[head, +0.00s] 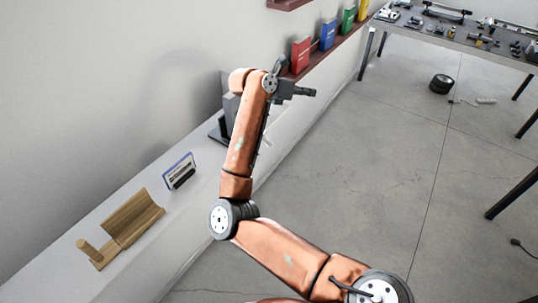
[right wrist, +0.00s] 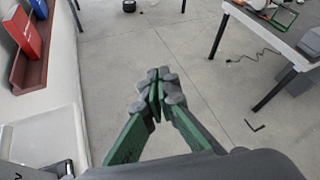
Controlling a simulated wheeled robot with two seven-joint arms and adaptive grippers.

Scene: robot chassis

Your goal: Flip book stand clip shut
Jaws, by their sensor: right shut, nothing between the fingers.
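My right gripper (head: 308,93) is shut and empty, held out over the floor side of the white ledge. In the right wrist view its green-sided fingers (right wrist: 156,92) meet at the tips with nothing between them. A dark grey stand-like object (head: 216,130) sits on the ledge behind my right arm, which hides much of it. I cannot tell for sure whether it is the book stand, and no clip is clear. A wooden stand (head: 134,217) with an upright peg at its left lies farther left. My left gripper is not in view.
A small framed card (head: 180,171) stands on the white ledge (head: 90,262). Red (head: 300,56), blue (head: 328,35), green and yellow books stand on a dark red shelf. A cluttered table (head: 455,38) is at the back right. A wheel (head: 441,84) lies on the open floor.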

